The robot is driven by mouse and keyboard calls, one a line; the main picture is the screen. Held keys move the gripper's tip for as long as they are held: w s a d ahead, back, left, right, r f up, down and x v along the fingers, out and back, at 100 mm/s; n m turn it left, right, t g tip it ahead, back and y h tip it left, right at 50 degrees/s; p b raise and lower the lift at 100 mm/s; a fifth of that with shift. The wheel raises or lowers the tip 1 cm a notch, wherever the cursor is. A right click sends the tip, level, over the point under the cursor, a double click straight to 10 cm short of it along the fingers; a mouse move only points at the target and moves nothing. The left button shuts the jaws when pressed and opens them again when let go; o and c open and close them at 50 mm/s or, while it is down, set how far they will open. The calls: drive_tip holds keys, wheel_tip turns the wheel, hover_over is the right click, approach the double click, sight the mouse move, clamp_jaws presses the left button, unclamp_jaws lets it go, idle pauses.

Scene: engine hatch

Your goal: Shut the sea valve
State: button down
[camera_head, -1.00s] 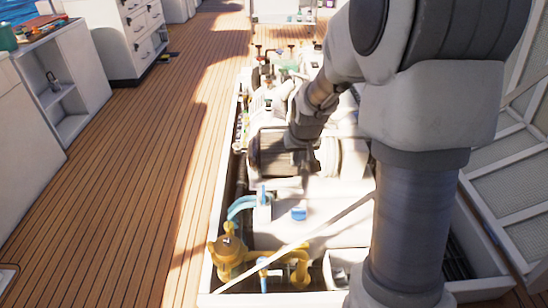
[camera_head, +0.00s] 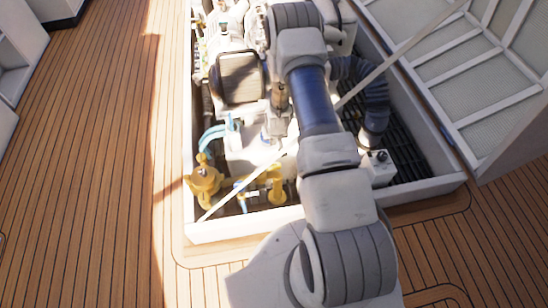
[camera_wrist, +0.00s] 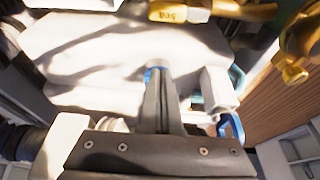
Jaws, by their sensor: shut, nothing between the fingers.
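Yellow brass pipework (camera_head: 274,183) with a round brass body (camera_head: 204,182) sits at the near left corner of the engine hatch. A small blue lever (camera_head: 241,186) lies on this pipework; I take it for the sea valve's handle. Part of the brass shows at the top right of the wrist view (camera_wrist: 298,45). My gripper (camera_head: 279,130) points down over the white engine block, beyond the brass pipework. In the wrist view its fingers (camera_wrist: 157,72) are shut and empty, with a blue cap (camera_wrist: 149,75) partly hidden behind their tips.
Light-blue hoses (camera_head: 212,136) and another blue lever stand left of the white block. A pale bar (camera_head: 365,80) runs diagonally across the hatch. The open hatch lid (camera_head: 470,70) stands at the right. The wooden deck (camera_head: 90,150) at left is clear.

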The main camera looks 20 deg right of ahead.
sight(269, 167)
drive_tip(key=shift+s+f, duration=0.1)
drive_tip(key=shift+f, duration=0.3)
wheel_tip(269, 167, down, 9)
drive_tip(key=b, duration=0.5)
drive_tip(key=shift+s+f, duration=0.2)
drive_tip(key=shift+s, duration=0.15)
drive_tip(key=shift+a, duration=0.15)
